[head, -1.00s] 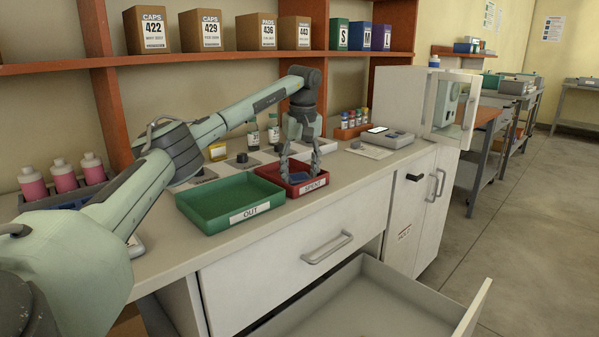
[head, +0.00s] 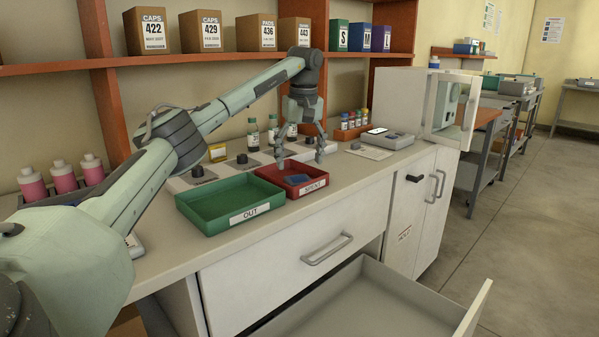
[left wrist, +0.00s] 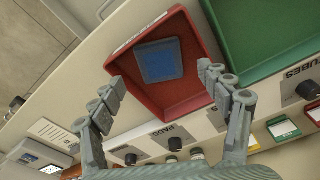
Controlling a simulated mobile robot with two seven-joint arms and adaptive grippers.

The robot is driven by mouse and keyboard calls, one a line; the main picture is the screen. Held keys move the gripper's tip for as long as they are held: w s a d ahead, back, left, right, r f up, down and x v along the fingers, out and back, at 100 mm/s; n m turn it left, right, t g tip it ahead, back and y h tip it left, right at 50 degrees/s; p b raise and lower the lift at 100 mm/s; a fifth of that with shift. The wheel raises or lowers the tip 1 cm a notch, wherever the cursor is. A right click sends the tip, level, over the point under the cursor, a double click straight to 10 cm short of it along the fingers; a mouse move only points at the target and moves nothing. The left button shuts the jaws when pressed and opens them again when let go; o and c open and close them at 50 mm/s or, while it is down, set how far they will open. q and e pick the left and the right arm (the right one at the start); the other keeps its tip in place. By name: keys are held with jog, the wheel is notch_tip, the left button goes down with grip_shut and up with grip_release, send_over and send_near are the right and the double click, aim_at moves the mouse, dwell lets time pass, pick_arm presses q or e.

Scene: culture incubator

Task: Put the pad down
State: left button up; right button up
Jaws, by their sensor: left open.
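The blue pad (head: 297,179) lies flat in the red tray labelled SPENT (head: 314,187) on the bench. In the left wrist view the pad (left wrist: 160,60) rests on the floor of the red tray (left wrist: 188,100), apart from the fingers. My left gripper (head: 300,160) is above the red tray, pointing down. Its fingers (left wrist: 165,88) are spread wide with nothing between them. My right gripper is in neither view.
The green OUT tray (head: 225,205) sits left of the red tray and looks empty. Behind are several bottles, and a rack of small vials (head: 350,128). An open drawer (head: 380,300) juts out below the bench. A shelf (head: 230,56) with boxes runs above.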

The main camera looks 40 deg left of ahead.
aim_at(301, 182)
pick_arm(q)
notch_tip(301, 182, up, 8)
jog(key=d, duration=0.1)
jog(key=shift+s, duration=0.2)
jog(key=shift+f, duration=0.15)
